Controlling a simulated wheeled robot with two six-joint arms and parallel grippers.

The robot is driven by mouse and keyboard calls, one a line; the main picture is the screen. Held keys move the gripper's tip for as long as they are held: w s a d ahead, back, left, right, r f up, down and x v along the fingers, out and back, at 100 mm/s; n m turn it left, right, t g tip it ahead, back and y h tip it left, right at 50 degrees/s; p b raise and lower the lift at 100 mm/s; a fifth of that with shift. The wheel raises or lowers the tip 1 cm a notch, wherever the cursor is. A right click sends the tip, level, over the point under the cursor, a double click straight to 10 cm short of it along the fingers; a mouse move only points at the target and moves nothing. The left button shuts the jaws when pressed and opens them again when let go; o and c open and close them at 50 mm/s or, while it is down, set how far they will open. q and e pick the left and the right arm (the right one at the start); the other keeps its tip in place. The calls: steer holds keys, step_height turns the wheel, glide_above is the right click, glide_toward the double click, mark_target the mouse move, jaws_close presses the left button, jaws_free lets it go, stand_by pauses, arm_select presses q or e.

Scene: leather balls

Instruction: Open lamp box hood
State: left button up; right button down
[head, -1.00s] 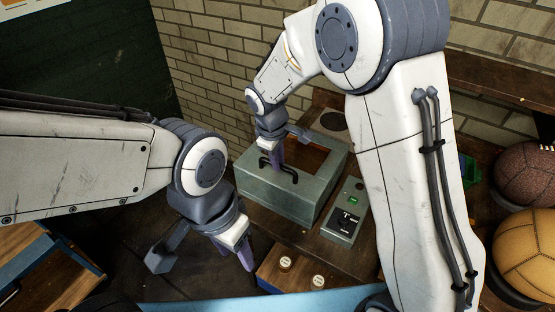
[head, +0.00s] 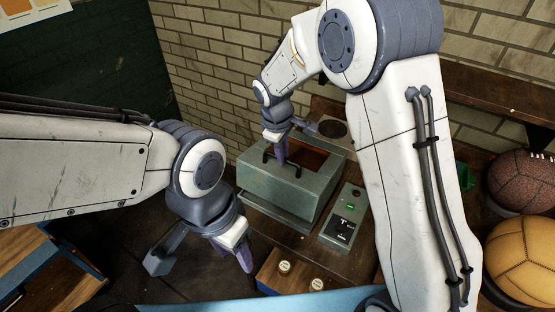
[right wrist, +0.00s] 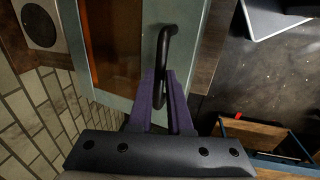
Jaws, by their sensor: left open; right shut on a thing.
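The lamp box hood (head: 275,192) is a grey-green metal cover with an amber window in its top and a black bar handle (head: 297,167). Its front is raised slightly, and a strip of the lamp box base (head: 272,214) shows below its front edge. My right gripper (head: 282,160) is shut on the handle from above. In the right wrist view, the purple fingers (right wrist: 163,85) close around the black handle (right wrist: 166,45) beside the hood (right wrist: 141,35). My left gripper (head: 243,258) is open and empty, in front and left of the box.
A brown ball (head: 522,180) and a tan ball (head: 524,255) rest at the right. Two small round-topped items (head: 284,267) sit in front. A brick wall (head: 220,75) rises behind.

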steer(key=w+d+r+p, duration=0.6)
steer(key=w+d, duration=0.1)
steer(key=w, duration=0.2)
steer(key=shift+w, duration=0.15)
